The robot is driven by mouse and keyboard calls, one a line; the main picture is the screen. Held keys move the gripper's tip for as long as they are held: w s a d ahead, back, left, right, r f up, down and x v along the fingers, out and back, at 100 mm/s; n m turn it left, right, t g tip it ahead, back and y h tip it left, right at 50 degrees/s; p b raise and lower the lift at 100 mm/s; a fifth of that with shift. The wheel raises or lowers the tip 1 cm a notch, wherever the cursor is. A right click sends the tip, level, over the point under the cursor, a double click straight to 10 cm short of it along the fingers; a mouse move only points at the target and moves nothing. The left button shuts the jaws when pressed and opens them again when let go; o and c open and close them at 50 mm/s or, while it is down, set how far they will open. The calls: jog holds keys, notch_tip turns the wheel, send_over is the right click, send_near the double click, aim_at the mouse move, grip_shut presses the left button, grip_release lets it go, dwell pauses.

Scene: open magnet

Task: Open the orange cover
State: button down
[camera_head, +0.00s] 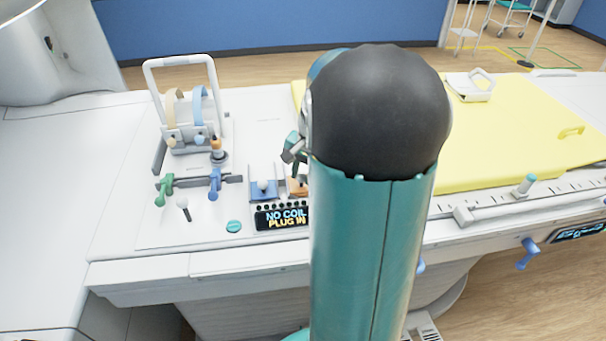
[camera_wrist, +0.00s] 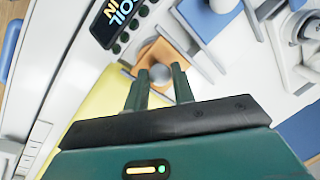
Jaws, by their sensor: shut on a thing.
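The orange cover (camera_wrist: 163,50) is a small orange square with a grey round knob (camera_wrist: 160,73), seen in the wrist view. In the head view only the left edge of the orange cover (camera_head: 294,188) shows; my arm hides the rest. My gripper (camera_wrist: 159,71) reaches over the orange cover with one dark green finger on each side of the knob, and is shut on it.
A blue cover (camera_head: 263,193) with a similar knob lies left of the orange one. A "NO COIL PLUG IN" display (camera_head: 282,217) is in front. Green (camera_head: 163,190) and blue (camera_head: 215,184) levers stand further left. A yellow pad (camera_head: 520,140) covers the right side.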

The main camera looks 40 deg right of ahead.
jog(key=w+d, duration=0.1)
jog(key=w, duration=0.1)
jog(key=w+d, duration=0.2)
jog(key=w, duration=0.1)
jog(key=shift+d, duration=0.2)
jog(key=c, duration=1.2)
grip_release()
jog(key=r, duration=0.4)
jog(key=s+r, duration=0.1)
jog(key=r, duration=0.4)
jog(key=s+d+r, duration=0.1)
jog(key=r, duration=0.3)
jog(key=shift+s+r, duration=0.25)
jog(key=shift+r, duration=0.05)
